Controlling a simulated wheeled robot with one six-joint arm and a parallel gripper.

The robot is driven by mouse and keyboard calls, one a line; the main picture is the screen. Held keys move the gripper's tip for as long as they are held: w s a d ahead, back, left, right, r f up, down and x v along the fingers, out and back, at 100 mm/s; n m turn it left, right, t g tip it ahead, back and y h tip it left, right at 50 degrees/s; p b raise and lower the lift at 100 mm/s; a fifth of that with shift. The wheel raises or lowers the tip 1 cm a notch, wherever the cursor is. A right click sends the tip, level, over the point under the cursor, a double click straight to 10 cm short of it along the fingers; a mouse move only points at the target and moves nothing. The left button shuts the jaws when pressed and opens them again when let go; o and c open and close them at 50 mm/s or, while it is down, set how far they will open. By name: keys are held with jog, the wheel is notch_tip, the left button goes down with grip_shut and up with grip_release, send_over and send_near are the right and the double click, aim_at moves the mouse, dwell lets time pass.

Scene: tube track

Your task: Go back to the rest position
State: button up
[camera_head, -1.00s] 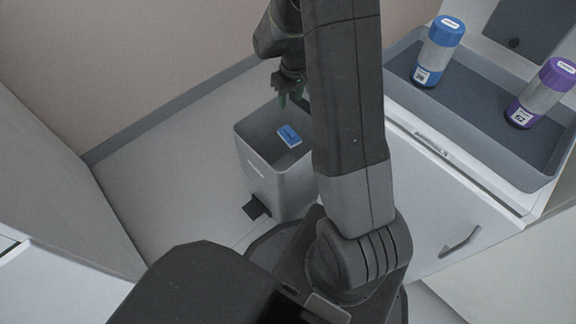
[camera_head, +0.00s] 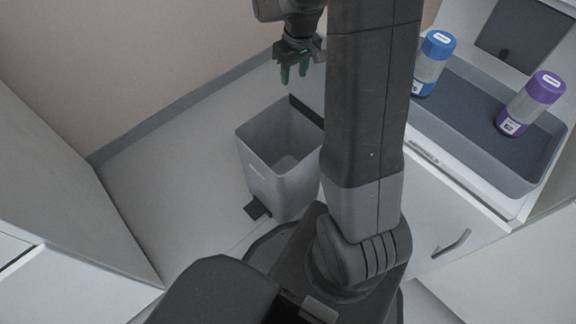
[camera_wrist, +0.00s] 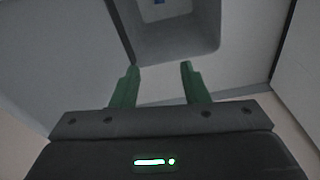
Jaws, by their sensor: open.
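My gripper (camera_head: 294,76) hangs above and behind the grey bin (camera_head: 262,178) in the head view, with its green fingers pointing down. In the wrist view my gripper (camera_wrist: 160,74) has its two green fingers apart, with nothing between them. The bin (camera_wrist: 190,42) shows beyond the fingertips there. A small blue object (camera_wrist: 158,3) shows inside the bin at the top edge of the wrist view. The near bin wall hides it in the head view.
A grey tray (camera_head: 478,150) on the white cabinet at right holds a blue-capped bottle (camera_head: 432,66) and a purple-capped bottle (camera_head: 529,104), both upright. Pale walls stand at left and behind. Floor left of the bin is clear.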

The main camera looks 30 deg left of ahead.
jog(key=shift+d+r, duration=0.1)
jog(key=shift+r, duration=0.4)
notch_tip(320, 180, down, 10)
jog(key=a+b, duration=0.1)
jog(key=shift+w+a, duration=0.25)
jog(key=shift+w, duration=0.05)
dwell(0.4)
dwell(0.3)
